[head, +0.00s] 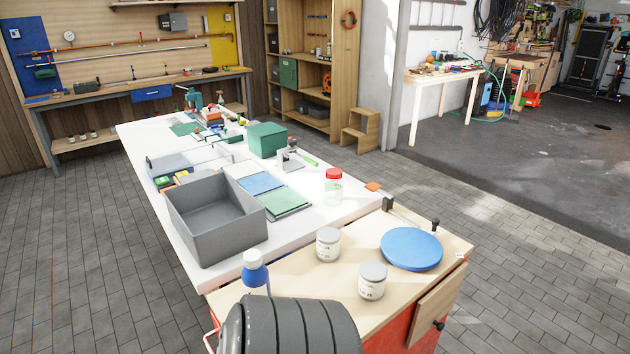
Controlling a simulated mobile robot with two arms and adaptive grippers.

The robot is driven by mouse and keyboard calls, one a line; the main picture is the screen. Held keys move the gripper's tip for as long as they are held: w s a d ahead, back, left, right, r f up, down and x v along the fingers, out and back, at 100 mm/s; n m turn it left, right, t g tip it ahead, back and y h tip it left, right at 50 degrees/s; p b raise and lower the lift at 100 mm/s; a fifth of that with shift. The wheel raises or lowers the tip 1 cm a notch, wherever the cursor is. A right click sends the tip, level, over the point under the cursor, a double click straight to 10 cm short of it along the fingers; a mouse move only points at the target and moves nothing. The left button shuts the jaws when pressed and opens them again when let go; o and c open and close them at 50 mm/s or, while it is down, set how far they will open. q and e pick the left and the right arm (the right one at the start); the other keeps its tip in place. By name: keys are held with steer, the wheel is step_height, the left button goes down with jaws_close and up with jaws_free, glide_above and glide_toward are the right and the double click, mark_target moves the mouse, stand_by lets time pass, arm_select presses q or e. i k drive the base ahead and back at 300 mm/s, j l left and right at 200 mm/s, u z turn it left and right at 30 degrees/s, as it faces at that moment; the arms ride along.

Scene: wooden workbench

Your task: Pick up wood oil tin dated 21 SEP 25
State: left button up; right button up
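Two pale grey-white tins with lids stand upright on the wooden bench top at the near right. One tin (328,245) is further back and left. The other tin (372,283) is nearer and to the right. Both have small dark print on the front, too small to read, so I cannot tell which is dated 21 SEP 25. The two stand apart with bare wood between them. Neither of my grippers is in view.
A blue round disc (411,249) lies right of the tins, with a clamp (388,202) behind it. A blue bottle with a white cap (255,273) stands left. A dark ribbed shape (290,328) fills the near edge. A grey bin (212,221) and red-lidded jar (333,188) stand behind.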

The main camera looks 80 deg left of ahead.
mark_target(328, 239)
steer(key=i+j+u, duration=0.15)
steer(key=i+u, duration=0.3)
steer(key=i, duration=0.3)
steer(key=i+l+u, duration=0.15)
steer(key=i+u, duration=0.3)
steer(key=i, duration=0.25)
